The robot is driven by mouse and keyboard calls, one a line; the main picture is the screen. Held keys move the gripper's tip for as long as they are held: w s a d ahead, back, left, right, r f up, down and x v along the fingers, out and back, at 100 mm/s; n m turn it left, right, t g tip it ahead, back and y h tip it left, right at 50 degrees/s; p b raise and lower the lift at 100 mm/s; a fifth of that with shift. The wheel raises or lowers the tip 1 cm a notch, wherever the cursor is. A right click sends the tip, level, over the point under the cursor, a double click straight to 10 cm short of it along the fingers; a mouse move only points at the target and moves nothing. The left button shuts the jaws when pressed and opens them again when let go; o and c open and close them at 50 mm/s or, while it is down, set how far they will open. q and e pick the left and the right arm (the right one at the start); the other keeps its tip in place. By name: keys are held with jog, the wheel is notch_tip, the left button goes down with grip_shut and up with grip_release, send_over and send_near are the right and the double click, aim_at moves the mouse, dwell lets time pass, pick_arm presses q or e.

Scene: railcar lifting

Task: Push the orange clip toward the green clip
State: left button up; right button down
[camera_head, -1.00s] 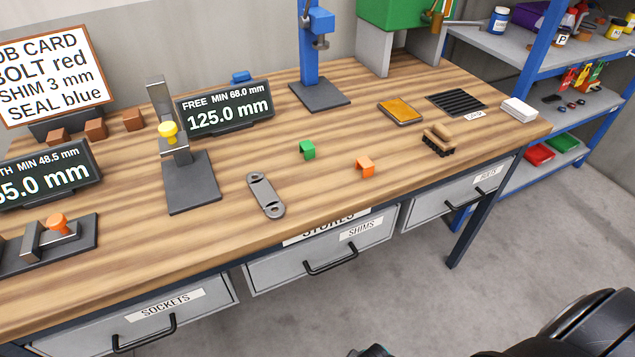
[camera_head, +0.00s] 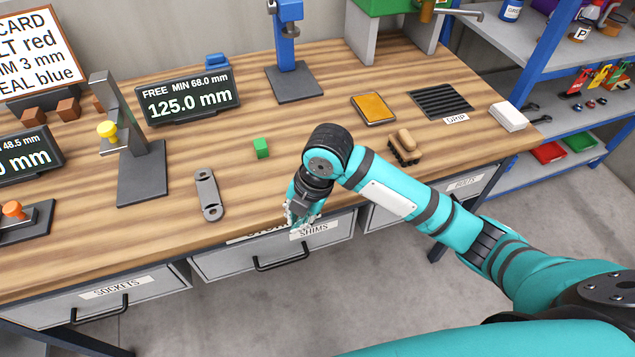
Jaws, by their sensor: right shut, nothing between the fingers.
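The green clip (camera_head: 261,148) sits on the wooden bench top, near its middle. The orange clip does not show now; my right arm covers the bench to the right of the green clip. My right gripper (camera_head: 300,220) is shut and empty, pointing down at the bench's front edge above the drawer marked SHIMS. It is below and to the right of the green clip, apart from it. My left gripper is out of view.
A grey metal link (camera_head: 208,195) lies left of my right gripper. A wooden brush (camera_head: 404,147) and an orange-topped pad (camera_head: 373,108) lie to the right. The bench top (camera_head: 250,185) is bare around the green clip. A display (camera_head: 190,96) stands behind.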

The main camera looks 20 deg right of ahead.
jog(key=w+d+r+n+g+h, duration=0.1)
jog(key=w+d+r+n+h, duration=0.2)
jog(key=d+r+n, duration=0.5)
jog(key=shift+n, duration=0.5)
jog(key=w+f+p, duration=0.1)
jog(key=f, duration=0.2)
jog(key=f+p, duration=0.1)
jog(key=f, duration=0.1)
jog(key=w+a+f+p, duration=0.1)
jog(key=f, duration=0.2)
jog(key=shift+w+f, duration=0.35)
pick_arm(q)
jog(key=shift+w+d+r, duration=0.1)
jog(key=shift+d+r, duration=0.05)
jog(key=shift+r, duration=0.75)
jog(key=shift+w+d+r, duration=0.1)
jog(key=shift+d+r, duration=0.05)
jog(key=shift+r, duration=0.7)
pick_arm(e)
jog(key=shift+w+f, duration=0.1)
jog(key=shift+w, duration=0.65)
